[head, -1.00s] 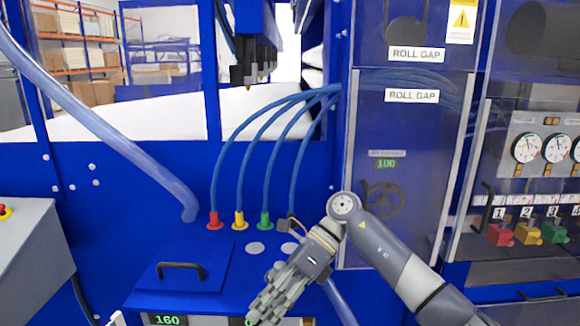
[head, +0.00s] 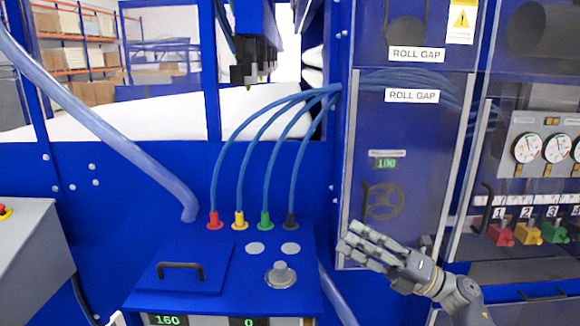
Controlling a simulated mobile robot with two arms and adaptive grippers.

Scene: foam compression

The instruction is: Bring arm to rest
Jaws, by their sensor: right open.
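My right gripper (head: 372,244) is in the lower right of the head view, with its grey segmented fingers pointing left. It is open and empty. It hangs in front of the machine's lower right door, to the right of the blue control box (head: 215,291), apart from the box's top as far as I can see. The rest of my right arm runs down out of the bottom edge. My left gripper is not in view.
Red (head: 215,222), yellow (head: 239,220), green (head: 265,220) and black (head: 291,221) hose connectors stand on the blue box. A grey knob (head: 281,275) and a black handle (head: 180,266) are in front of them. Valves with coloured handles (head: 527,234) are at the right.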

